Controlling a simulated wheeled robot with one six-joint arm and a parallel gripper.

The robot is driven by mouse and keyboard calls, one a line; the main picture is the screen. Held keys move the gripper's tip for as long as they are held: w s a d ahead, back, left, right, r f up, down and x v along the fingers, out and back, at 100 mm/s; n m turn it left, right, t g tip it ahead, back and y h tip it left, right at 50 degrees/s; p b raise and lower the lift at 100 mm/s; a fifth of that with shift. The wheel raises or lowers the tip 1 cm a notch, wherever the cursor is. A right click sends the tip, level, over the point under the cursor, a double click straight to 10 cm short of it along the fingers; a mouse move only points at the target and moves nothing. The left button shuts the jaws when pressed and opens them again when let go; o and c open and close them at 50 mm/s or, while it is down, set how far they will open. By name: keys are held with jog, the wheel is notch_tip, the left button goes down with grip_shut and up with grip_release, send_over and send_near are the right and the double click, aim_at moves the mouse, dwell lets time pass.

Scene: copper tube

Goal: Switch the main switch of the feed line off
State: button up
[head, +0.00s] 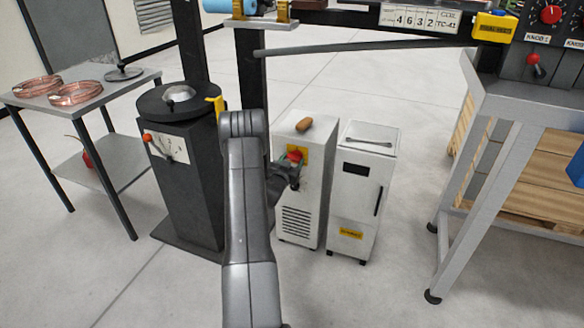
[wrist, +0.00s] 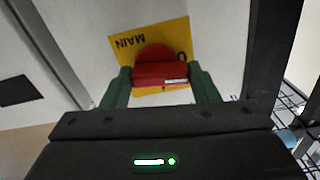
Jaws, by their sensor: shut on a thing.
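The main switch is a red rotary handle on a yellow plate on the front of a white cabinet (head: 297,220). In the wrist view the red handle (wrist: 160,68) sits between the green fingers of my gripper (wrist: 162,82), which is shut on it. The yellow plate (wrist: 122,50) reads MAIN, seen upside down. In the head view the red handle (head: 295,156) shows just above my gripper (head: 289,167), and my arm stands to its left. The fingers hide the sides of the handle, and I cannot tell its exact set position.
A second white cabinet (head: 364,190) stands close on the right. A black pedestal (head: 185,190) stands to the left. A side table (head: 105,92) with copper coils is at the far left, a grey bench (head: 520,105) at the right.

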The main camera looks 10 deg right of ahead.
jog(key=shift+n+b, duration=0.35)
jog(key=shift+n, duration=0.55)
jog(key=o, duration=1)
jog(key=p+v, duration=0.1)
jog(key=v, duration=1.2)
jog(key=shift+s+a, duration=0.25)
jog(key=shift+s, duration=0.1)
